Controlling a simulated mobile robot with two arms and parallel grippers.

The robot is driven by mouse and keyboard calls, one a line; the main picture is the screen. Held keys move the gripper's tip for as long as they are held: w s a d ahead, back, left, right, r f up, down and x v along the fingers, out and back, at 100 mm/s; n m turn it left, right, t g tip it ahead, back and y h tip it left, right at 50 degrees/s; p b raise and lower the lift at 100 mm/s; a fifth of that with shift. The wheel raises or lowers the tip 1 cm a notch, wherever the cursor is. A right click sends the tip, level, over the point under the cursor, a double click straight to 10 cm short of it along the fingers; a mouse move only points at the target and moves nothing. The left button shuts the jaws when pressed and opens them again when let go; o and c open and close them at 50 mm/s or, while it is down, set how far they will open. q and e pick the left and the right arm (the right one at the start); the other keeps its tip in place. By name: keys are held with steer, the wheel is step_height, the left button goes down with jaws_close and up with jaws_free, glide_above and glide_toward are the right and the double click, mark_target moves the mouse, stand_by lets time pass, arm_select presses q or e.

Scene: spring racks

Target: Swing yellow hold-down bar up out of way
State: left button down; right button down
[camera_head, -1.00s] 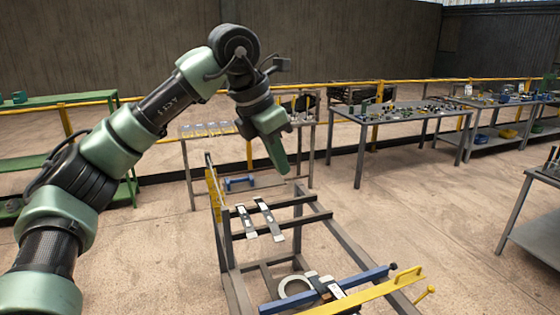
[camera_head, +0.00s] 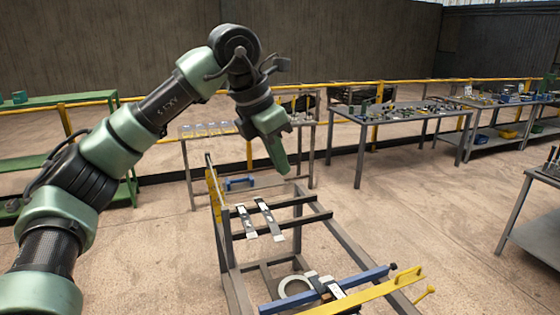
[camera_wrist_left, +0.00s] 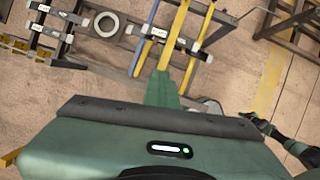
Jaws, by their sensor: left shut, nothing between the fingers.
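The yellow hold-down bar (camera_head: 365,297) lies low across the near end of a dark metal rack (camera_head: 345,243), with a small raised handle at its right end. In the left wrist view the yellow bar (camera_wrist_left: 178,30) runs beside a blue bar (camera_wrist_left: 146,35), beyond my fingers. My left gripper (camera_head: 283,170) is shut and empty, pointing down above the far part of the rack, well apart from the yellow bar. It also shows in the left wrist view (camera_wrist_left: 162,80).
Two leaf-spring pieces (camera_head: 268,217) lie across the rack's rails. A grey ring (camera_head: 292,286) and a blue bar (camera_head: 322,289) are near the yellow bar. An upright yellow plate (camera_head: 215,195) stands at the rack's left.

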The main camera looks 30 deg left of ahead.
arm_select(q)
steer(key=c, duration=1.5)
jaws_free()
steer(key=b+v, duration=0.2)
steer(key=v, duration=0.5)
steer(key=shift+r, duration=0.4)
